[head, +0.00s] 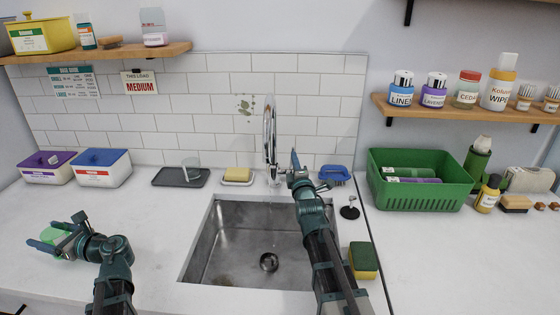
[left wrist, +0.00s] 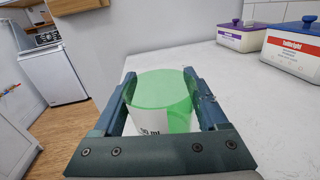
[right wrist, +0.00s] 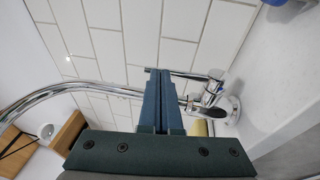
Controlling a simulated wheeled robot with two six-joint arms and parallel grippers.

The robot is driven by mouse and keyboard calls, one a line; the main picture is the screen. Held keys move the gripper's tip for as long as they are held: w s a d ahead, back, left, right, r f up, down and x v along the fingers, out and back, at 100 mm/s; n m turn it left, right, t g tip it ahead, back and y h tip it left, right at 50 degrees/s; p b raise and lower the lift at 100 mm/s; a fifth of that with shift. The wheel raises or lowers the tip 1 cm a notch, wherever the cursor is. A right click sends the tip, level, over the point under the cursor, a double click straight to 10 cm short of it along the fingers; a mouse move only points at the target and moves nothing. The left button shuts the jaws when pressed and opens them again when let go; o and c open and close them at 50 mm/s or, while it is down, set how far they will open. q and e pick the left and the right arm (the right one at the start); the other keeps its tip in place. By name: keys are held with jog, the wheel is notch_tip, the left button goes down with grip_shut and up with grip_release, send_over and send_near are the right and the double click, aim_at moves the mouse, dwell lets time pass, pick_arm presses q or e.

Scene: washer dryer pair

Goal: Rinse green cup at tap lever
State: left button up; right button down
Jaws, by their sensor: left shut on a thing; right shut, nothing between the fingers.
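The green translucent cup (left wrist: 160,92) is between the fingers of my left gripper (left wrist: 160,105), which is shut on it. In the head view the cup (head: 62,238) and my left gripper (head: 55,240) are over the left part of the counter, well left of the sink. The chrome tap (head: 269,130) stands behind the sink (head: 205,245). My right gripper (head: 294,165) is shut and empty beside the tap. In the right wrist view its closed fingers (right wrist: 158,85) overlap the view of the thin tap lever (right wrist: 188,75); I cannot tell whether they touch.
A green basket (head: 420,195) stands right. A green-yellow sponge (head: 363,260) lies right of the sink. The counter between left gripper and sink is clear.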

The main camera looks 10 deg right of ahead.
jog(key=shift+w+d+r+p, duration=0.2)
jog(key=shift+w+r, duration=0.1)
jog(key=shift+w, duration=0.2)
jog(key=shift+w+d+r+p, duration=0.15)
jog(key=shift+w+r, duration=0.15)
jog(key=shift+w, duration=0.2)
jog(key=shift+s+a, duration=0.1)
